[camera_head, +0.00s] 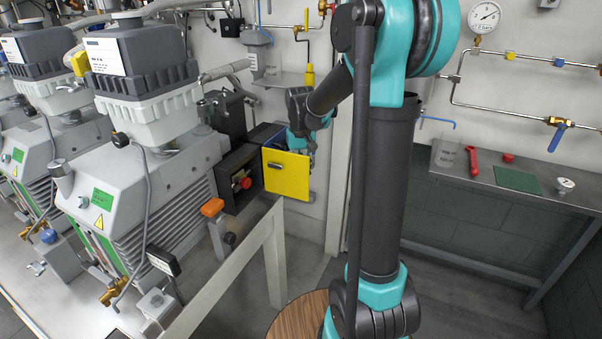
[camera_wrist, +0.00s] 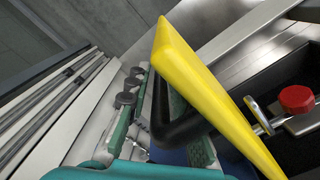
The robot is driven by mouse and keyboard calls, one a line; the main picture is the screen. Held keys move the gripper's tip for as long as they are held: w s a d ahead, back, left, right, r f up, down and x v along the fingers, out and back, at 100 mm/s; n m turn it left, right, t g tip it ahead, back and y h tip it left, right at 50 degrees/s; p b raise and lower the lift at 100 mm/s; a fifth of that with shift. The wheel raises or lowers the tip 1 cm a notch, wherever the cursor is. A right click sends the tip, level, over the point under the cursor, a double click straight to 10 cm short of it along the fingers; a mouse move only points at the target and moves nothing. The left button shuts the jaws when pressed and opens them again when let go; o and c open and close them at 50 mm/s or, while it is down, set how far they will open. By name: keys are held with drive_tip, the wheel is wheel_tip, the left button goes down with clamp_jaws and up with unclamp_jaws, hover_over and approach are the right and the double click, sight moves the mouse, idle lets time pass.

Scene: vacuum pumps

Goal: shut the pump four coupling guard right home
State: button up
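The yellow coupling guard (camera_head: 289,174) stands swung out at the right end of the black housing (camera_head: 228,185) on the nearest pump. It also shows nearly edge-on in the wrist view (camera_wrist: 205,85). A black loop handle (camera_wrist: 165,128) is on its outer face. My gripper (camera_head: 302,141) is behind the guard in the head view, partly hidden. In the wrist view its teal fingers (camera_wrist: 150,120) lie on either side of the handle bar, one passing inside the loop. They look apart, with a gap beside the bar; contact is unclear.
A red knob (camera_head: 241,181) and a metal ring (camera_wrist: 259,114) lie on the guard's inner side. An orange lever (camera_head: 212,207) sits below the housing. My arm fills the middle. A grey bench (camera_head: 470,190) stands right, with floor free before it.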

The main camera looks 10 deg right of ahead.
clamp_jaws()
drive_tip(key=shift+s, duration=0.1)
